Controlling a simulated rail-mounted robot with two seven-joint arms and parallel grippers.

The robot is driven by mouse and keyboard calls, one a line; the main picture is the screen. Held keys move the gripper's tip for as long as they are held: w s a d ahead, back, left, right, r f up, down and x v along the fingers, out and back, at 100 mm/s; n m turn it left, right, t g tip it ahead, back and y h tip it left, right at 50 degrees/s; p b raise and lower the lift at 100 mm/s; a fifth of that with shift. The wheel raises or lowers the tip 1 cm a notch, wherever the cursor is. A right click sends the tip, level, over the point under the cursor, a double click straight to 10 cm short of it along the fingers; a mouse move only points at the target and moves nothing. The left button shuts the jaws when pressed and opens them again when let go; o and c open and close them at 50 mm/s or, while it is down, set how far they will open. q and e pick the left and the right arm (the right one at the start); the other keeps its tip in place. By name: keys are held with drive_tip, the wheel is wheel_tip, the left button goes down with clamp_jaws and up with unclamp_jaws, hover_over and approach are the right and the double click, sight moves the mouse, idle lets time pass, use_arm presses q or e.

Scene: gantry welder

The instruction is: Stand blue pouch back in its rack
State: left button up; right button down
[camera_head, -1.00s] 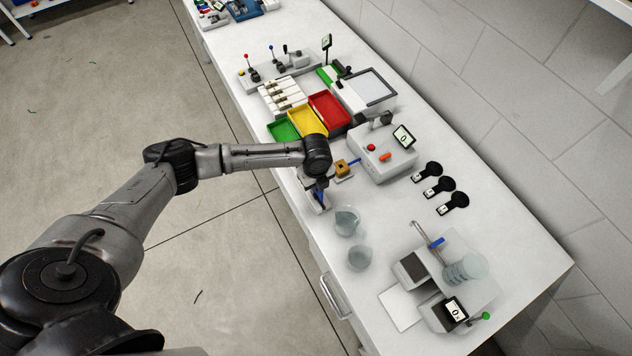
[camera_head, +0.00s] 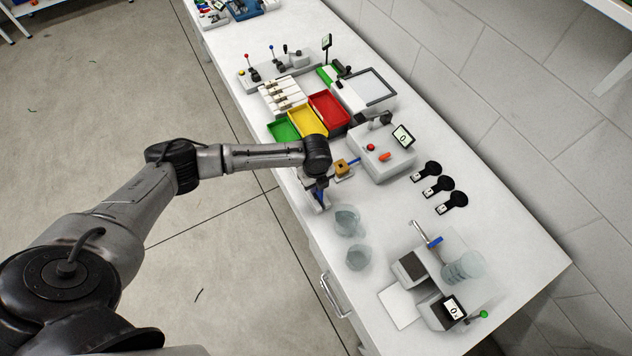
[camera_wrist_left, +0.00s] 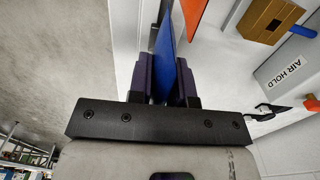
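My left gripper (camera_head: 319,188) points down near the bench's front edge, left of the tan block. In the left wrist view its two dark purple fingers (camera_wrist_left: 164,88) are closed around the blue pouch (camera_wrist_left: 164,55), which extends beyond the fingertips. In the head view a little blue of the pouch (camera_head: 320,196) shows under the wrist, above a small white piece that may be the rack. An orange flat piece (camera_wrist_left: 192,10) stands just beside the pouch in the wrist view. The pouch's lower edge and its contact with the rack are hidden. My right gripper is not in view.
A fixture with a tan block (camera_head: 342,168) and a blue lever sits just right of the gripper. Two clear beakers (camera_head: 347,221) stand close in front. Green, yellow and red trays (camera_head: 328,110) lie behind. A grey machine (camera_head: 382,155) with a screen stands to the right.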

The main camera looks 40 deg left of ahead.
use_arm(q)
drive_tip(key=o, duration=0.5)
drive_tip(key=shift+r, duration=0.15)
wheel_tip(320, 180, up, 14)
drive_tip(key=shift+f, duration=0.2)
idle(0.7)
